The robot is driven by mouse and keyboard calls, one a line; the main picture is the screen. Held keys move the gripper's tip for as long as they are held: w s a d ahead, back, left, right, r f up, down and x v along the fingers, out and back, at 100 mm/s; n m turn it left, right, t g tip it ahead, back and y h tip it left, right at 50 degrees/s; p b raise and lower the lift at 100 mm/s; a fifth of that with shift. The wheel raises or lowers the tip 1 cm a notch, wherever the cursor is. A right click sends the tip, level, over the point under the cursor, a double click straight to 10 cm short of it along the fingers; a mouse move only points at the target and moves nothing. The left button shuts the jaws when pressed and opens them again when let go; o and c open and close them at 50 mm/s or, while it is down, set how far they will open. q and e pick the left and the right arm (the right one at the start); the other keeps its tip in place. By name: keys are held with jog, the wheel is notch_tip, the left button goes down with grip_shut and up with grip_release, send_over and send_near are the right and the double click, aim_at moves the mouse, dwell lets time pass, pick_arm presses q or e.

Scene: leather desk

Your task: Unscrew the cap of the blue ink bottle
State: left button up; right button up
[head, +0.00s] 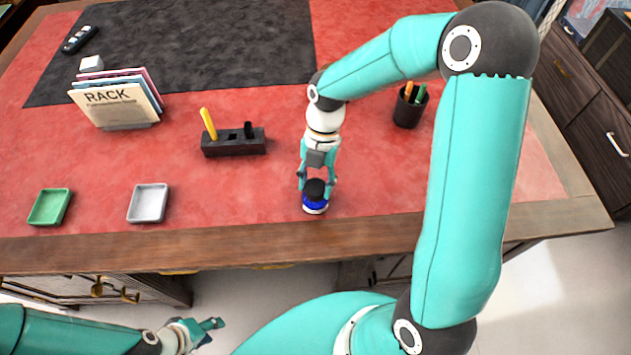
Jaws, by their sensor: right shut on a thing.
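The blue ink bottle (315,207) stands upright on the red leather desk top, near the front edge. Its black cap (315,188) sits on top of the bottle. My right gripper (317,184) reaches down from above and behind, with its fingers on either side of the cap, shut on it. Whether the cap has turned or lifted cannot be seen. My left gripper (212,330) is low at the bottom of the head view, in front of the desk and away from the bottle. Its fingers are too small and angled to tell whether they are open.
A grey tray (135,216) and a green tray (35,219) lie left of the bottle. A black pen holder (222,149), a rack of papers (120,126) and a pen cup (407,119) stand behind. The desk between bottle and grey tray is clear.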

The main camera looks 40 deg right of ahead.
aim_at(314, 190)
jog(key=shift+r+p, duration=0.95)
jog(key=shift+r, duration=0.5)
jog(key=shift+r, duration=0.1)
jog(key=shift+r+p, duration=1.45)
jog(key=shift+r, duration=0.55)
